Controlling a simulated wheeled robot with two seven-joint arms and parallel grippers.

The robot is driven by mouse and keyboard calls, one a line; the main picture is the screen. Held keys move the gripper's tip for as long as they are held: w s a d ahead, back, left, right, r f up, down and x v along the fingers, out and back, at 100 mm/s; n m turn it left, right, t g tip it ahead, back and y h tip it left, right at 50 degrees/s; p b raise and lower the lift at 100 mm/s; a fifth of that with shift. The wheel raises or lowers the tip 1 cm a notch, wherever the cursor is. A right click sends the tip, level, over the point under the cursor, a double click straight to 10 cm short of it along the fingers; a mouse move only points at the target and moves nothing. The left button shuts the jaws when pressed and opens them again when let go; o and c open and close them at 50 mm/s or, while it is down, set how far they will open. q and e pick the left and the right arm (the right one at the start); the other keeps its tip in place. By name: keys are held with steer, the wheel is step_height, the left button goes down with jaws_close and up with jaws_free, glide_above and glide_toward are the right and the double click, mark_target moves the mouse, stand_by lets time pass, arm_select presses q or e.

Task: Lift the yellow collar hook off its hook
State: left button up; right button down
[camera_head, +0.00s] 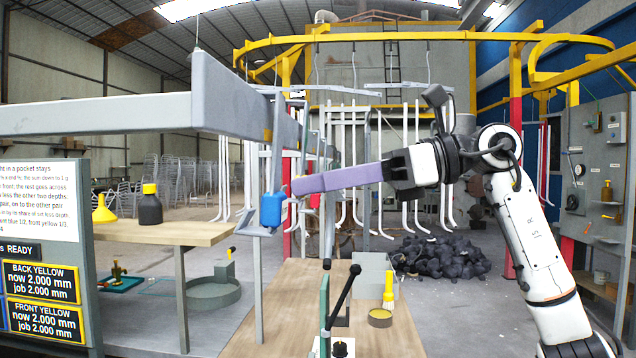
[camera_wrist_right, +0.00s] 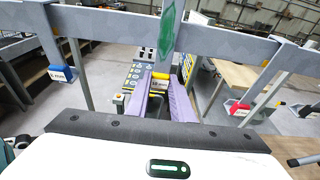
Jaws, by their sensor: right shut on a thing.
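The yellow collar hook (camera_wrist_right: 160,77) sits between the purple fingers of my right gripper (camera_wrist_right: 161,90) in the right wrist view, below the grey beam. A grey upright with a green mark (camera_wrist_right: 170,25) stands right behind it. In the head view my right gripper (camera_head: 298,186) reaches in from the right, with its fingertips just right of the blue collar (camera_head: 271,209). The fingers are shut on the yellow collar hook, which is largely hidden there. I cannot tell whether it still touches its hook. My left gripper is not in view.
The grey beam (camera_head: 245,103) runs just above my fingers. In the right wrist view, the blue collar (camera_wrist_right: 61,74) hangs left and a red collar (camera_wrist_right: 240,109) right. Below are a wooden bench (camera_head: 258,338) with a black lever (camera_head: 342,298) and a yellow-handled brush (camera_head: 389,285).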

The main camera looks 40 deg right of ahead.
steer(key=shift+d, duration=0.1)
steer(key=v, duration=0.1)
steer(key=b+v, duration=0.1)
steer(key=v, duration=0.1)
steer(key=shift+f+b, duration=0.3)
steer(key=shift+b, duration=0.05)
steer(key=shift+s, duration=0.1)
stand_by(0.6)
steer(key=b+v, duration=0.1)
steer(key=v, duration=0.4)
stand_by(0.6)
